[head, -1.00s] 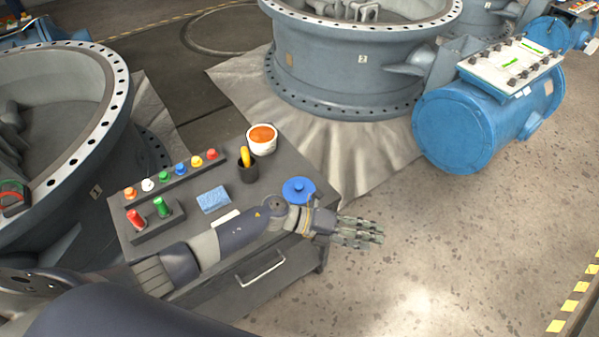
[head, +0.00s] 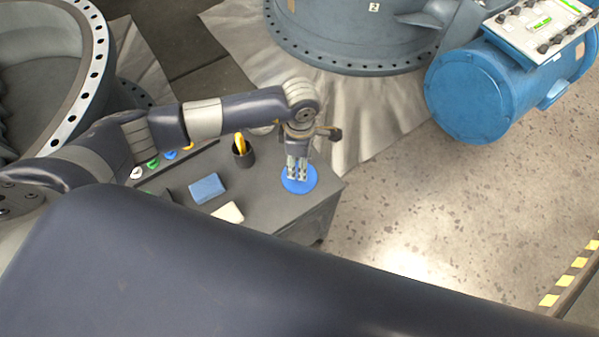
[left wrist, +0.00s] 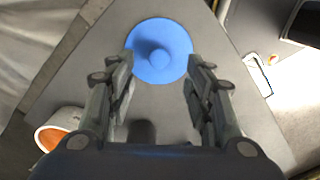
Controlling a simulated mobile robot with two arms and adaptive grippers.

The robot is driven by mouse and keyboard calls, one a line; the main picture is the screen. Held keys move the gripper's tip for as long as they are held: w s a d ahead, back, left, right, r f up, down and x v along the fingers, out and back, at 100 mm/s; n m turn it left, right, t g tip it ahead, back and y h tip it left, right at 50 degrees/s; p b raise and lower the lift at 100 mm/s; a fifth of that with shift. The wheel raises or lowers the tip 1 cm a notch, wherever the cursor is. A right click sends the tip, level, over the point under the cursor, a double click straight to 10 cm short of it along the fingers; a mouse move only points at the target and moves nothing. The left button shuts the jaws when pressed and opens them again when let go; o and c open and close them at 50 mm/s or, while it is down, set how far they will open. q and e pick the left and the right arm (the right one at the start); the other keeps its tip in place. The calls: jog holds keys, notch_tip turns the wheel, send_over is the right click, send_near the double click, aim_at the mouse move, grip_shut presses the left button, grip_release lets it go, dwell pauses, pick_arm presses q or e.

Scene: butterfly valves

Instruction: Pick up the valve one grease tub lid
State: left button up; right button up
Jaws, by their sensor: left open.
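The blue round lid (head: 299,184) lies on the grey cart top near its right corner. In the left wrist view the lid (left wrist: 160,38) shows whole, with a small round knob at its centre (left wrist: 159,59). My left gripper (head: 297,176) points down over the lid in the head view and hides part of it. In the left wrist view its two fingers (left wrist: 160,85) are spread apart with nothing between them, and the knob lies ahead between the finger lines. I cannot tell the height left above the knob. My right gripper is not in view.
The open tub with orange grease (left wrist: 48,138) stands at the lower left in the left wrist view. A dark cup with a yellow handle (head: 243,153), a blue cloth (head: 206,188) and a white block (head: 229,212) share the cart top (head: 270,210). Large valves stand behind.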

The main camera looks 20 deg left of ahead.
pick_arm(q)
jog(key=shift+f, duration=0.6)
notch_tip(320, 180, down, 4)
jog(key=shift+f+p, duration=0.1)
jog(key=shift+p, duration=0.55)
jog(key=shift+a+f, duration=0.1)
jog(key=shift+f, duration=0.15)
jog(key=shift+w, duration=0.1)
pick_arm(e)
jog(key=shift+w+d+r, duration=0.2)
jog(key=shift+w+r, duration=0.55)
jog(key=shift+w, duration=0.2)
pick_arm(q)
jog(key=shift+c, duration=0.6)
jog(key=c, duration=0.8)
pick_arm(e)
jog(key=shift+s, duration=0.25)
